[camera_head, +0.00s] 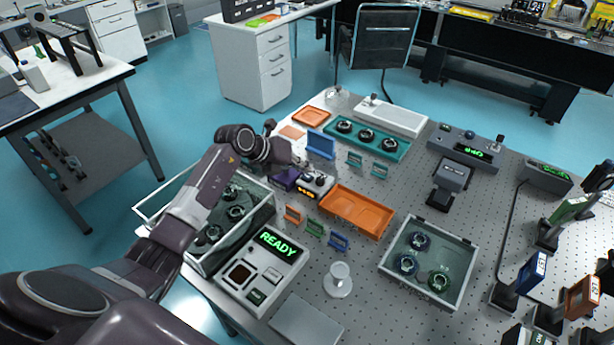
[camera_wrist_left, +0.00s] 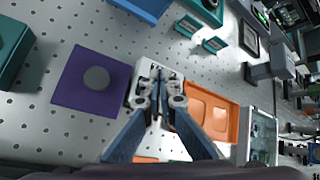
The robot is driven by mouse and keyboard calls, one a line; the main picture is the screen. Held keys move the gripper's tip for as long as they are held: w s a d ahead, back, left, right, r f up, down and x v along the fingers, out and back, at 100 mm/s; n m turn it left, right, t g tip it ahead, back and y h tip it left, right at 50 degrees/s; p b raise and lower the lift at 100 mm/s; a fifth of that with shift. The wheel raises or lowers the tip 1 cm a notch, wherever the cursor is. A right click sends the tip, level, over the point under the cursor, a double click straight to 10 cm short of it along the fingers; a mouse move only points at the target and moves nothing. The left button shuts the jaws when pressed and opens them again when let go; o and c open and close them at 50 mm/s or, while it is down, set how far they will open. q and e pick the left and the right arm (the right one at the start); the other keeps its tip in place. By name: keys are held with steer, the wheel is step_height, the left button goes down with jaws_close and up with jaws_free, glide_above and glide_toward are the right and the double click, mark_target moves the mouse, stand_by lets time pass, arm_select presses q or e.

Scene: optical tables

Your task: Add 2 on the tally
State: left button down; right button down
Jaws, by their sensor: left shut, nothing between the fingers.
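The tally looks to be the small grey box (camera_head: 308,193) with an orange lit display on its front and round parts on top; the digits are too small to read surely. My left gripper (camera_head: 304,163) reaches in over the back of this box, with its fingers shut and empty. In the left wrist view the fingertips (camera_wrist_left: 158,92) point down at the pale box (camera_wrist_left: 143,72) and hide much of its top. I cannot tell whether they touch it. My right gripper is in neither view.
A purple mat (camera_wrist_left: 75,92) lies beside the box. An orange tray (camera_head: 380,222), a blue block (camera_head: 321,145) and small coloured stands (camera_head: 315,227) are close around it. A glass-sided case (camera_head: 262,212) stands under my left arm. A console reading READY (camera_head: 262,277) is nearer.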

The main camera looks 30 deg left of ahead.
mark_target(305, 177)
arm_select(q)
steer(key=shift+f, duration=0.15)
steer(key=shift+f, duration=0.3)
steer(key=shift+f+b, duration=0.45)
steer(key=shift+b, duration=0.1)
stand_by(0.5)
stand_by(0.3)
steer(key=shift+r+p, duration=0.75)
steer(key=shift+r, duration=0.15)
step_height(305, 177, up, 5)
steer(key=p, duration=0.4)
